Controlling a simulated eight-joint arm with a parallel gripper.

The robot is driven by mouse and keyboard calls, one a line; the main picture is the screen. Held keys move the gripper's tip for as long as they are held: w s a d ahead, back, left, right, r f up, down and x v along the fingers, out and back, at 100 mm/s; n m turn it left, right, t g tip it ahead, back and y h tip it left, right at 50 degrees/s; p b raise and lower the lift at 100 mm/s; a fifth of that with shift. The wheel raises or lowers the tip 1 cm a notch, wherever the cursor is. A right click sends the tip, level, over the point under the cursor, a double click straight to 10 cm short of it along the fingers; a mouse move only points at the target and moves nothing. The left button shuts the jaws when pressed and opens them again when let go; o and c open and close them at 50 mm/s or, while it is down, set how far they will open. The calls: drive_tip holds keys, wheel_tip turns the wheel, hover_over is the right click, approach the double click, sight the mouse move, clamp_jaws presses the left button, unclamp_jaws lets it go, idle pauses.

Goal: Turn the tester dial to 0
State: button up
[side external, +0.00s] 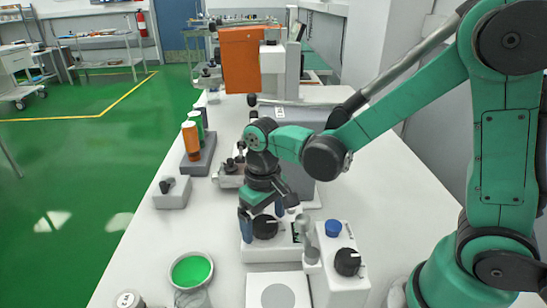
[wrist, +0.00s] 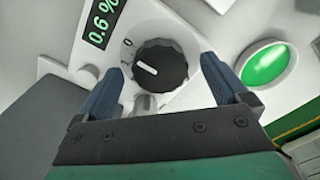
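The tester dial (wrist: 165,66) is a round black knob with a white pointer line, on a white tester box (side external: 262,250). The pointer aims up and left in the wrist view, toward small printed marks beside the knob that are hard to read. The tester's green-lit display (wrist: 102,24) appears to read 0.6 %. In the side view the dial (side external: 265,228) is below my gripper (side external: 262,222). My gripper is open, its two blue fingers on either side of the dial, with gaps visible in the wrist view. Whether the fingertips reach down to knob height is unclear.
Right of the tester stands a white unit (side external: 340,287) with a blue knob (side external: 333,228) and another black dial (side external: 348,262). A round green dish (side external: 191,270) is at the left. Orange and green bottles (side external: 191,139) stand farther back.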

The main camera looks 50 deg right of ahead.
sight(265, 222)
drive_tip(key=shift+r, duration=2.8)
drive_tip(key=s+d+r+t, duration=0.3)
drive_tip(key=d+t, duration=0.1)
drive_tip(key=t, duration=0.3)
drive_tip(key=shift+s+d+r, duration=0.2)
drive_tip(key=shift+s, duration=0.05)
